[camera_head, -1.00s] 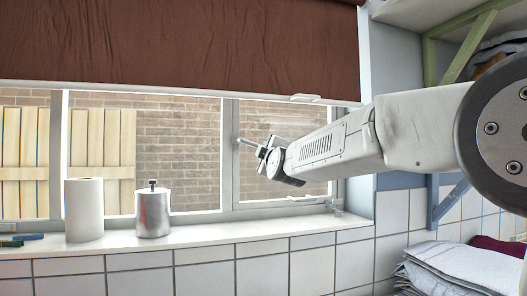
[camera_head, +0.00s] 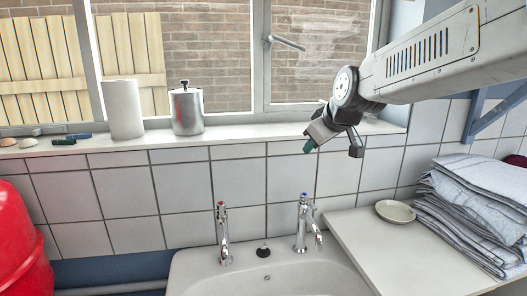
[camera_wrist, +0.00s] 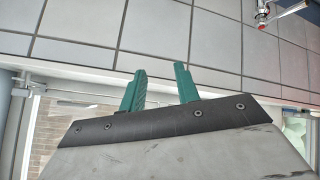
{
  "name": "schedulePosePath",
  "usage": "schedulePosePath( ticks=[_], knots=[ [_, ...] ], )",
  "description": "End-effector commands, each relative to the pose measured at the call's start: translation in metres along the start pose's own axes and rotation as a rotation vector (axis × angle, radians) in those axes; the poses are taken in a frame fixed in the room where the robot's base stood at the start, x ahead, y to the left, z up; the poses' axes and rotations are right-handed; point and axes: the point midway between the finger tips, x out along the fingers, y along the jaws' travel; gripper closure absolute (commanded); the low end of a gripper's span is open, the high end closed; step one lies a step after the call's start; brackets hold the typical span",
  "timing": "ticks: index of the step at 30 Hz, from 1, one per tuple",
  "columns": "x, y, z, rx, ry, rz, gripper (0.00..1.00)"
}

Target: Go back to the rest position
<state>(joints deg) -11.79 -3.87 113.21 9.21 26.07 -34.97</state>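My gripper (camera_head: 331,147) hangs in front of the tiled wall, just below the window sill and above the right tap. In the wrist view its two green fingers (camera_wrist: 160,92) stand apart with nothing between them, so it is open and empty. In the head view my arm reaches in from the upper right and the gripper points down.
A white sink (camera_head: 210,268) with two taps (camera_head: 222,232) is below. Folded cloths (camera_head: 472,208) and a small dish (camera_head: 395,211) sit on the counter (camera_head: 385,252) at right. A paper roll (camera_head: 122,109) and metal canister (camera_head: 186,110) stand on the sill (camera_head: 235,132).

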Motion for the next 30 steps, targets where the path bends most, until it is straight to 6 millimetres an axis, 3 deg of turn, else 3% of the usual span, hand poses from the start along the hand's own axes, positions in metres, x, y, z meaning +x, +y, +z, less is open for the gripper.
schedulePosePath(
  ticks=[1, 3, 9, 12, 15, 20, 30],
  knots=[
    [-0.017, -0.011, 0.035, 0.073, -0.083, -0.033, 0.68],
    [-0.039, -0.028, 0.081, 0.176, -0.205, -0.069, 0.68],
    [-0.114, -0.075, 0.208, 0.445, -0.533, -0.093, 0.68],
    [-0.153, -0.100, 0.267, 0.557, -0.672, -0.071, 0.68],
    [-0.182, -0.118, 0.310, 0.620, -0.749, -0.047, 0.68],
    [-0.201, -0.128, 0.336, 0.645, -0.732, -0.015, 0.68],
    [-0.208, -0.124, 0.334, 0.662, -0.692, 0.007, 0.68]
  ],
)
